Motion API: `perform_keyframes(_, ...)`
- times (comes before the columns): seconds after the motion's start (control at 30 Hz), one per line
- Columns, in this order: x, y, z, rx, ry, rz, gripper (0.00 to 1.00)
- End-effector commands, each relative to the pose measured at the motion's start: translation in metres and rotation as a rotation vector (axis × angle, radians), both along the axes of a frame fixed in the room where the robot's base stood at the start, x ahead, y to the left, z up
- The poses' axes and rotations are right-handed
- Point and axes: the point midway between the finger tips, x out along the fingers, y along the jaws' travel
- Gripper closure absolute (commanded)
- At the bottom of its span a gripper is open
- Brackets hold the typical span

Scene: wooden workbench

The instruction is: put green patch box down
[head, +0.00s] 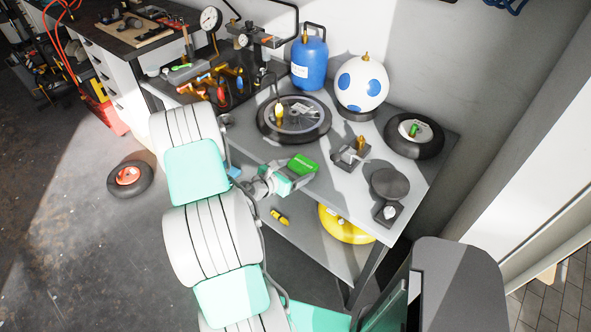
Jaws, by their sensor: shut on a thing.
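The green patch box (303,163) is a small bright green block over the front part of the grey workbench top (330,185). My gripper (290,172) is shut on it, at the end of my white and teal arm that reaches up from the bottom of the view. The fingers are small here and partly hidden by the wrist. I cannot tell whether the box touches the bench top or is held just above it.
A wheel (294,117) lies behind the box. A small metal vise-like part (350,153) and a dark round-topped tool (389,184) stand to the right. A tyre (414,136), a blue gas bottle (309,60) and a spotted ball (361,82) are farther back. Bare bench lies between them.

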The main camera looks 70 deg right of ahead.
Motion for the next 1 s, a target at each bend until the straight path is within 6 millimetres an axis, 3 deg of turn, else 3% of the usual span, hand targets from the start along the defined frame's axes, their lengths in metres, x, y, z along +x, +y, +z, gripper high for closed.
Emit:
perform_keyframes(0.2, 0.0, 0.0, -0.005, 0.001, 0.001, -0.001, 0.59)
perform_keyframes(0.23, 0.0, 0.0, -0.003, 0.001, 0.0, 0.0, 0.17)
perform_keyframes(0.43, 0.0, 0.0, -0.003, 0.001, 0.001, -0.001, 0.0)
perform_keyframes(0.73, 0.0, 0.0, 0.003, 0.001, 0.0, 0.0, 0.0)
perform_keyframes(0.87, 0.01, 0.018, 0.007, 0.003, 0.0, 0.006, 0.0)
perform_keyframes(1.0, 0.024, 0.049, 0.022, 0.001, 0.0, 0.009, 0.0)
